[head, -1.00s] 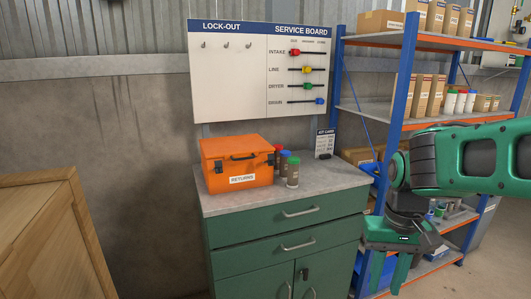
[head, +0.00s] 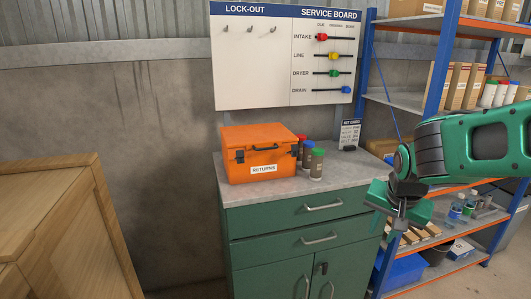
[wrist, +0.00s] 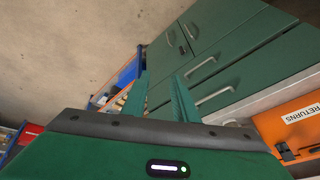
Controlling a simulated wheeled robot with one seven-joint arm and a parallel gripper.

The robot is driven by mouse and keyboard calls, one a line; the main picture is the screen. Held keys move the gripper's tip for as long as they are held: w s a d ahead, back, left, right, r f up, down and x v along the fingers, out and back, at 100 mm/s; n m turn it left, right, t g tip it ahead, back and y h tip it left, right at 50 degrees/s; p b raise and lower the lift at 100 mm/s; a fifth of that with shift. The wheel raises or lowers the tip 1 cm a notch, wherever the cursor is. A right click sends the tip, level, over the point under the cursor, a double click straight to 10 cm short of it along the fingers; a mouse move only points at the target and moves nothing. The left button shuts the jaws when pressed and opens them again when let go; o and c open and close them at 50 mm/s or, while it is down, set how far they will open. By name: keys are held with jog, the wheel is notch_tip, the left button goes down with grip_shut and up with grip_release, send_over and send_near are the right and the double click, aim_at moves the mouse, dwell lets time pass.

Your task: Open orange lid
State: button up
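The orange case (head: 266,165) stands on the grey top of a green cabinet in the head view. Its orange lid (head: 258,134) is closed, with a dark handle and latches on the front and a RETURNS label. Part of the case (wrist: 293,124) shows at the right edge of the wrist view. My gripper (head: 392,217) is to the right of the cabinet, apart from the case and lower than it. In the wrist view its two fingers (wrist: 160,98) are spread with nothing between them.
Several small bottles (head: 315,164) stand right beside the case. The green cabinet (head: 265,223) has bar handles on its front. A wooden crate (head: 62,225) is at left, and a blue-post shelf rack (head: 443,70) at right. A service board (head: 285,60) hangs above.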

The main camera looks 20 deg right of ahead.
jog(key=w+a+r+m+t, duration=0.2)
jog(key=w+a+t, duration=0.1)
jog(key=w, duration=0.4)
jog(key=w+a+r+m+t, duration=0.2)
jog(key=w, duration=0.6)
jog(key=w+a+r+m+t+y, duration=0.1)
jog(key=w+a+r+m+t, duration=0.15)
jog(key=w+a+r, duration=0.35)
jog(key=w+a+r+m+t+y, duration=0.1)
jog(key=w+a+t, duration=0.3)
jog(key=a, duration=0.4)
jog(key=x, duration=1)
jog(key=shift+w+r, duration=0.2)
jog(key=shift+w, duration=0.1)
jog(key=shift+a, duration=0.15)
jog(key=shift+c, duration=0.2)
grip_shut()
jog(key=shift+s+f, duration=0.1)
jog(key=shift+f, duration=0.05)
